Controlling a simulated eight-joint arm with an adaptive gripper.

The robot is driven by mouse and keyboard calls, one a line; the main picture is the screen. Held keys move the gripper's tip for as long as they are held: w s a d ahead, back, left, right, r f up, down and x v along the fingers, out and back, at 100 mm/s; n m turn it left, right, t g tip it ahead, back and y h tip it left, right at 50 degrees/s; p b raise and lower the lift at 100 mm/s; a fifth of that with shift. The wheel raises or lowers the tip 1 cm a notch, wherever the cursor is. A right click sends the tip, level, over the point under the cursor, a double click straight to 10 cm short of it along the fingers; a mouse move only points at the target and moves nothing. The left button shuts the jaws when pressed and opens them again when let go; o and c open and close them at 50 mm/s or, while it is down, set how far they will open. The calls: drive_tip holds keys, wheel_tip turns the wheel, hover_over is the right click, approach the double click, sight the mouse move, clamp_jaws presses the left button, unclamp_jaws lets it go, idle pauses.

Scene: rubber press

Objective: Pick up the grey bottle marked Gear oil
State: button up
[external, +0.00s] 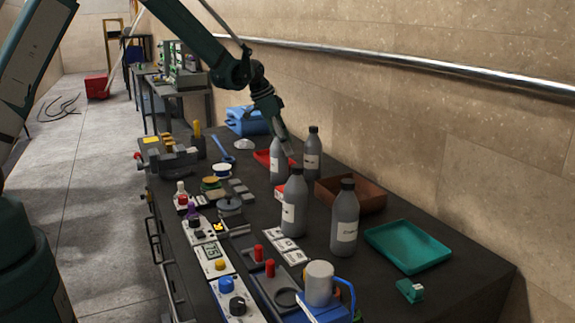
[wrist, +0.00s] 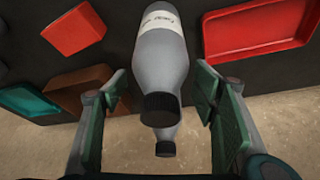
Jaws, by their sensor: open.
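Several grey bottles with black caps and white labels stand on the bench; I cannot read surely which one says Gear oil. One front bottle (external: 293,210) and another (external: 344,222) stand nearer the external camera. Farther back are a bottle (external: 276,168) by my gripper (external: 287,148) and one (external: 312,160) nearer the wall. In the wrist view my open gripper (wrist: 160,88) has a finger on each side of a grey bottle (wrist: 160,60), with gaps on both sides. A second bottle (wrist: 165,134) is partly hidden behind its cap.
A red tray (wrist: 262,38), a red box (wrist: 72,30), a brown tray (wrist: 70,88) and a teal tray (external: 405,245) surround the bottles. A white mug (external: 319,285) and control boxes (external: 213,262) fill the bench front. The wall (external: 450,130) is close behind.

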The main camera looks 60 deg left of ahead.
drive_tip(key=shift+c, duration=0.4)
drive_tip(key=c, duration=1.7)
drive_tip(key=shift+r, duration=0.15)
drive_tip(key=shift+r, duration=4.9)
